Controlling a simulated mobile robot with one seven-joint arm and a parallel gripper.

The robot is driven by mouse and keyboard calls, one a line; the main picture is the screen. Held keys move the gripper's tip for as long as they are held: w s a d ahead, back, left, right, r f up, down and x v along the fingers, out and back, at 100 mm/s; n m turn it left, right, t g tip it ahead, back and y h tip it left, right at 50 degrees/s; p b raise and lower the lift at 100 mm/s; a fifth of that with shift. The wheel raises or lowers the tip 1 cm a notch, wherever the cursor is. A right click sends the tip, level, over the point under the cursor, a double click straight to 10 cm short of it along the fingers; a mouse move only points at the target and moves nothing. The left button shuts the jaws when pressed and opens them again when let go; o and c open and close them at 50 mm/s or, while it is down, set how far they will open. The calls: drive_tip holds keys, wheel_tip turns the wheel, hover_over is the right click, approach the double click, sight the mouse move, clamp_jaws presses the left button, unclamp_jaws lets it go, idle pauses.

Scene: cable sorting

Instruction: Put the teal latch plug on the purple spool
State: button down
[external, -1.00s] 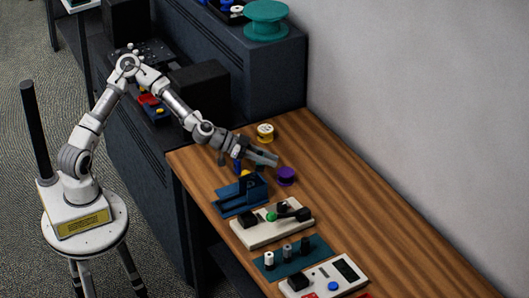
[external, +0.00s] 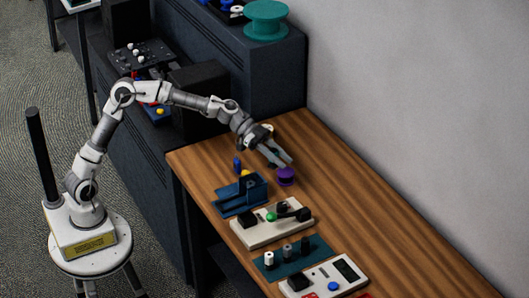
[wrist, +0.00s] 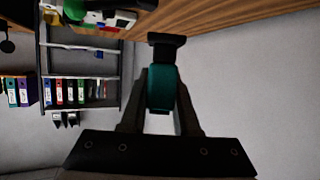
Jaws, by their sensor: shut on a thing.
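The teal latch plug (wrist: 161,88) is between the two fingers of my gripper (wrist: 162,92) in the wrist view, with a dark block at its far end. My gripper (external: 284,162) is shut on it. In the external view the plug is too small and dark to make out. The purple spool (external: 286,178) stands on the wooden table, just below the fingertips in the picture. I cannot tell the gap between them. The spool is not clearly visible in the wrist view.
A blue holder (external: 239,202), a cream device (external: 270,229), a teal mat (external: 291,262) with pegs and a white panel (external: 330,278) line the table's front side. The table's right side is clear.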

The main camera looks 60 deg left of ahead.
drive_tip(key=w+a+f, duration=0.2)
drive_tip(key=w, duration=0.1)
drive_tip(key=w+a+f, duration=0.2)
drive_tip(key=w, duration=0.1)
drive_tip(key=w+a+f, duration=0.2)
drive_tip(key=w+f, duration=0.1)
drive_tip(key=shift+a, duration=0.4)
wheel_tip(320, 180, down, 4)
drive_tip(key=shift+b, duration=0.8)
drive_tip(key=c, duration=0.7)
unclamp_jaws()
drive_tip(key=shift+o, duration=0.2)
drive_tip(key=shift+s+r, duration=0.1)
